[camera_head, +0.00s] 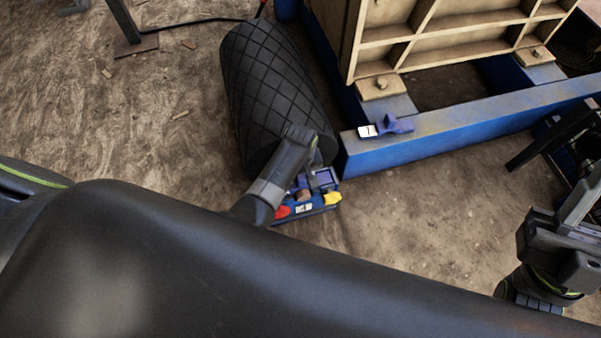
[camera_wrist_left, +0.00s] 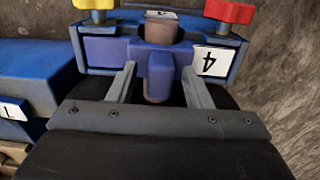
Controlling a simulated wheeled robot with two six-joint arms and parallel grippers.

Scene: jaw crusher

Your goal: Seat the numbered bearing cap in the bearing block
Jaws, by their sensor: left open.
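The bearing block (camera_head: 318,209) is blue with a red knob and a yellow knob, on the floor side of the blue beam. In the left wrist view the block (camera_wrist_left: 240,64) has a purple-blue cap (camera_wrist_left: 105,50) marked 4 between its side walls, in front of a brown round part (camera_wrist_left: 161,29). How deep this cap sits I cannot tell. My left gripper (camera_wrist_left: 160,85) is open, its fingers on either side of the cap's upright grip with gaps. Another blue cap (camera_head: 395,125) with a white number label lies on the beam. My right gripper (camera_head: 580,205) is at the right edge.
The blue beam (camera_head: 450,140) and the tan ribbed crusher body (camera_head: 440,45) stand at upper right. A large black cross-hatched roller (camera_head: 270,90) lies directly beside the block. Dark metal legs (camera_head: 545,140) stand at right. Dirt floor right of the block is clear.

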